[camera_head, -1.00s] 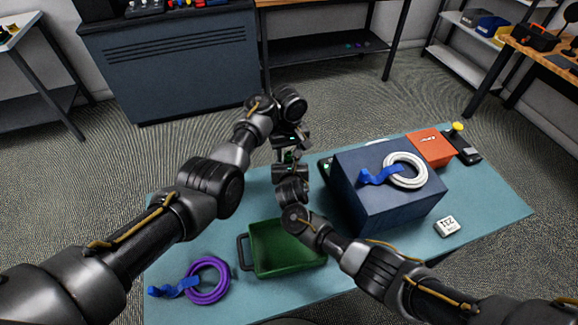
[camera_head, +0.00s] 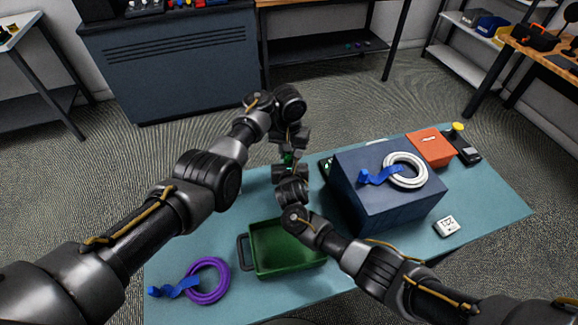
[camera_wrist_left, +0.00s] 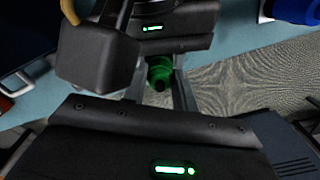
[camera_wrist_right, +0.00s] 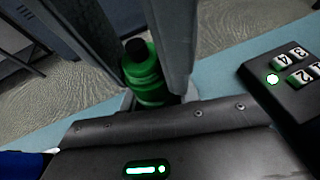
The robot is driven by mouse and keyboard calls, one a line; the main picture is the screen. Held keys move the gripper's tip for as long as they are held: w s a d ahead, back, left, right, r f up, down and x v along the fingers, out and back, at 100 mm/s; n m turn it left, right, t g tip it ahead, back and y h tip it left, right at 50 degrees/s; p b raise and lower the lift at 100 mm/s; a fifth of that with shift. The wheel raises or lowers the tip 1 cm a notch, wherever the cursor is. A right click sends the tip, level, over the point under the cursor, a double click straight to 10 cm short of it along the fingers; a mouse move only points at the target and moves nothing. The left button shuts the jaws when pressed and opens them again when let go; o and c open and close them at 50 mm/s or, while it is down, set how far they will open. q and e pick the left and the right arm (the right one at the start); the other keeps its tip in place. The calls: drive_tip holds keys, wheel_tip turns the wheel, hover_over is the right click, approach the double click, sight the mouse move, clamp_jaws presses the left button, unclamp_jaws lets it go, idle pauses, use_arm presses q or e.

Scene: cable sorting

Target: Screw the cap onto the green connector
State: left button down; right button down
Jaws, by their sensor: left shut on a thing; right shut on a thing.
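My left gripper (camera_head: 289,150) is above my right gripper (camera_head: 288,166) in the head view, close together over the table's back edge. A green connector (camera_wrist_right: 145,78) with a dark top end is between my right gripper's fingers, which are shut on it. Green also shows between my left gripper's fingers in the left wrist view (camera_wrist_left: 160,68), with a dark round end. My left gripper is shut on a small piece, apparently the cap. The fingers hide much of the joint, and I cannot tell how far the cap is seated.
A green tray (camera_head: 262,268) and a purple cable coil (camera_head: 207,281) lie at the front left. A large blue box (camera_head: 385,205) carries a white cable coil (camera_head: 420,170). A dark box with number dials (camera_wrist_right: 290,75) is beside the right gripper.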

use_arm(q)
drive_tip(key=c, duration=1.1)
unclamp_jaws()
drive_tip(key=shift+r, duration=0.1)
drive_tip(key=shift+r, duration=2.2)
drive_tip(key=shift+f, duration=0.1)
drive_tip(key=shift+c, duration=0.5)
